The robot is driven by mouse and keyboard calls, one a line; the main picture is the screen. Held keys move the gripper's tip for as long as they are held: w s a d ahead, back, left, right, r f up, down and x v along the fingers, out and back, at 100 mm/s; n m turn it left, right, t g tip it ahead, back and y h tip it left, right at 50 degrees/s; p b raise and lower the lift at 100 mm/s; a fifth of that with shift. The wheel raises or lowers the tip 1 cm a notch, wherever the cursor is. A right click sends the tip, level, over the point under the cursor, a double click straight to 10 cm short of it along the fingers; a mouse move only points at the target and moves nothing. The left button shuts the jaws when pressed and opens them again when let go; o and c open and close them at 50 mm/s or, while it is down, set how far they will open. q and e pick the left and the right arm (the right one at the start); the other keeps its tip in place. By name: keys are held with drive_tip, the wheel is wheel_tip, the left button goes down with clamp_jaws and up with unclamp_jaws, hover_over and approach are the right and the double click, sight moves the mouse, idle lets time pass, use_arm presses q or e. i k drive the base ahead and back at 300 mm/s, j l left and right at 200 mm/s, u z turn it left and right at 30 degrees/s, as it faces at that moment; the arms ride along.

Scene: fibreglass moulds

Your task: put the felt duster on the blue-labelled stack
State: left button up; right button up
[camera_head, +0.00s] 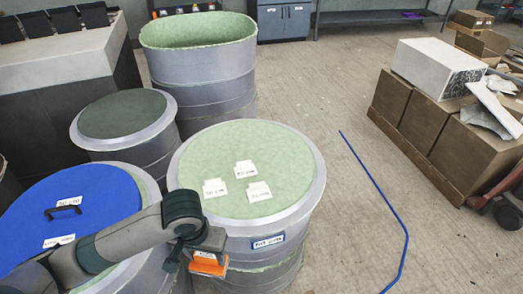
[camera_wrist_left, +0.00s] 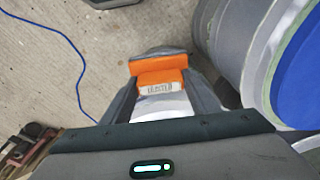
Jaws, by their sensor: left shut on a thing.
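My left gripper (camera_head: 206,250) is shut on the felt duster (camera_head: 207,268), an orange block with a grey part. In the left wrist view the duster (camera_wrist_left: 158,77) shows a small printed label and sits between the two fingers. In the head view the gripper is in front of a round grey stack (camera_head: 290,222) with a pale green top. This stack carries a blue-edged label on its front side, and three white tags lie on its top. The gripper hangs near its front left side; whether it touches cannot be told. My right gripper is not in view.
A blue-topped drum (camera_head: 100,188) with a black handle stands at left. A dark-topped drum (camera_head: 123,114) and an open green-rimmed drum (camera_head: 200,32) stand behind. A blue hose (camera_head: 375,178) lies on the floor. Brown boxes (camera_head: 430,118) stand at right.

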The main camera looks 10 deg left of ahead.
sight(277, 155)
drive_tip(key=i+l, duration=0.25)
drive_tip(key=i, duration=0.25)
drive_tip(key=i+l+u, duration=0.1)
drive_tip(key=i, duration=0.4)
drive_tip(key=i+l, duration=0.05)
drive_tip(key=l, duration=0.05)
